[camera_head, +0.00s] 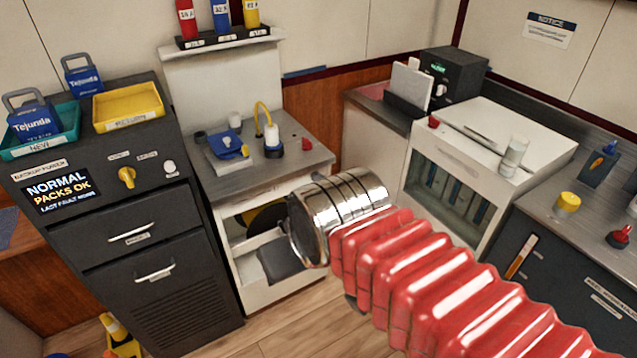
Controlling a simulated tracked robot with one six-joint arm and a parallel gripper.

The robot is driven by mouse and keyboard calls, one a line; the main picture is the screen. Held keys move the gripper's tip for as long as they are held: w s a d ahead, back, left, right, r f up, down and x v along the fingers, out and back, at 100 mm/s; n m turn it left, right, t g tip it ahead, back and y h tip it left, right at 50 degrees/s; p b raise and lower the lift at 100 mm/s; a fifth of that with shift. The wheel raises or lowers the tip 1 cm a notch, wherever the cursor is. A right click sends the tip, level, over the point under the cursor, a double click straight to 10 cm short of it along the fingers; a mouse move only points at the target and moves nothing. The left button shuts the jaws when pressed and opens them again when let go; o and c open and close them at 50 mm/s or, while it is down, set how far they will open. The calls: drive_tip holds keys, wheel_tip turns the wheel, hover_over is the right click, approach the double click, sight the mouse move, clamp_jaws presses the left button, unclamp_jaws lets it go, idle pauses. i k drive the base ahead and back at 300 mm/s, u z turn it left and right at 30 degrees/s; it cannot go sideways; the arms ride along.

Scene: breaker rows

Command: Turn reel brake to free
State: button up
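No control that I can read as the reel brake shows in this view. A round black and yellow thing (266,218), perhaps a reel, sits in the open upper bay of the white cabinet (255,296), partly hidden by my arm. A yellow rotary knob (127,177) is on the black cabinet's sloped top, beside a white knob (169,167). The labels by these knobs are too small to read. My arm, with red bellows and a chrome section, crosses the middle and lower right. My gripper's fingers do not show.
The black cabinet (135,275) has a display reading NORMAL PACKS OK (57,189) and a yellow tray (128,107). A grey worktop (204,179) holds small bottles and a blue item. A white-topped unit (546,150) stands behind my arm. Wooden floor (285,342) shows below.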

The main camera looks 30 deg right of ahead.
sight(316, 177)
drive_tip(key=z, duration=0.05)
drive_tip(key=i, duration=1)
drive_tip(key=u, duration=0.05)
